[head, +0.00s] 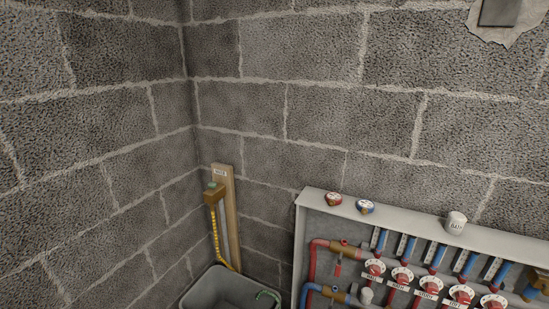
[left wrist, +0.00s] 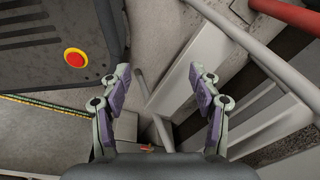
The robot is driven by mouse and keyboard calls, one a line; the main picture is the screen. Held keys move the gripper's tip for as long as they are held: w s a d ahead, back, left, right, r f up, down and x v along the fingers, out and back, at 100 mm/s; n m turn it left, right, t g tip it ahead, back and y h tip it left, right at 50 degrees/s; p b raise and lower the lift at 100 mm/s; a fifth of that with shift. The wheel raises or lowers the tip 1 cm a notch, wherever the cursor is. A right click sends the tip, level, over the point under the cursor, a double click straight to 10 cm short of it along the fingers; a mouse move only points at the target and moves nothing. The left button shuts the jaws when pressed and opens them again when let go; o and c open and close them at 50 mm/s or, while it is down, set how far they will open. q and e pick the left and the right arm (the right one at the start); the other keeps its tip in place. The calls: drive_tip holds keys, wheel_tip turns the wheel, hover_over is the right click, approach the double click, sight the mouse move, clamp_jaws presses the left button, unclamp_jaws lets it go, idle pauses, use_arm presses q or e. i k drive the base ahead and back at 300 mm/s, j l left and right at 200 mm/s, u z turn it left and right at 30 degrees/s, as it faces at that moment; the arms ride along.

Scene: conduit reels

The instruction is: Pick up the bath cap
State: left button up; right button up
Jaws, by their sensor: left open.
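In the head view, a white cap (head: 456,223) with dark lettering that appears to read BATH stands upright on the top ledge of the manifold cabinet (head: 395,212), right of centre. My left gripper (left wrist: 159,75) shows only in the left wrist view. Its two purple-padded fingers are spread wide with nothing between them. The cap is not visible in that view, so I cannot tell how far the gripper is from it. My right gripper is in neither view.
Red valve knobs (head: 402,275) and pipes fill the cabinet. A grey tub (head: 205,290) stands at lower left. The left wrist view shows a red button (left wrist: 75,58) and a pale rail (left wrist: 225,25).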

sight(455, 224)
drive_tip(key=z, duration=1.45)
